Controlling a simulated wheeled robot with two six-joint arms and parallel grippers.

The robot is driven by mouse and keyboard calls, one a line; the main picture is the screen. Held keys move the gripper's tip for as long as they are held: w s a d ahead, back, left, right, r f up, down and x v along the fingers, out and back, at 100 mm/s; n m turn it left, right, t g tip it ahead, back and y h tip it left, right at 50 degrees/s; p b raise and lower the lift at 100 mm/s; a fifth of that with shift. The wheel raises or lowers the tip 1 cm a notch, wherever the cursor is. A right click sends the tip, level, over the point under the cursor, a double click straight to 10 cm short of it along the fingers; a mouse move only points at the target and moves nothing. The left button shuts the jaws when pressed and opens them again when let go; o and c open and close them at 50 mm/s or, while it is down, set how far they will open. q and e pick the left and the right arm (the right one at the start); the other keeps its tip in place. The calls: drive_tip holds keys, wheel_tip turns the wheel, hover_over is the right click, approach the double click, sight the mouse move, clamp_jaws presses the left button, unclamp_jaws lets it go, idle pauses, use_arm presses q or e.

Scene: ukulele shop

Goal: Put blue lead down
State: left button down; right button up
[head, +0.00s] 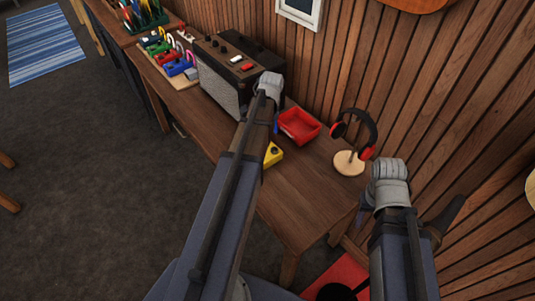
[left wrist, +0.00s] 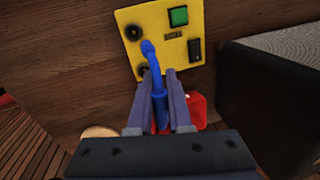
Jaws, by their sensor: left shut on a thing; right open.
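The blue lead (left wrist: 158,95) is pinched between the fingers of my left gripper (left wrist: 160,76) in the left wrist view. Its bent end overlaps the yellow pedal (left wrist: 168,30), near the pedal's black round parts; I cannot tell whether it touches or is plugged in. In the head view the yellow pedal (head: 273,156) sits on the wooden table, partly hidden by my left arm. Only a sliver of blue (head: 276,124) shows beside that arm, and the left fingers are hidden. My right gripper (head: 412,211) is open, right of the table, largely covered by its own wrist.
A red tray (head: 316,128) and headphones (head: 370,130) on a round wooden stand (head: 349,163) are at the table's back right. An amplifier (head: 215,92) stands to the left, with coloured items (head: 178,67) beyond it. The table's front right (head: 300,205) is clear.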

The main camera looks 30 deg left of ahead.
use_arm(q)
drive_tip(key=shift+n, duration=0.7)
drive_tip(key=f+b, duration=0.4)
drive_tip(key=s+f+b, duration=0.1)
drive_tip(key=f+b, duration=0.1)
drive_tip(key=shift+s+d, duration=0.1)
drive_tip(key=shift+d, duration=0.15)
drive_tip(key=shift+f, duration=0.1)
wheel_tip(320, 180, down, 4)
drive_tip(key=b, duration=0.4)
drive_tip(key=shift+r, duration=0.25)
drive_tip(key=shift+f, duration=0.15)
drive_tip(key=c, duration=0.8)
unclamp_jaws()
drive_tip(key=shift+c, duration=0.2)
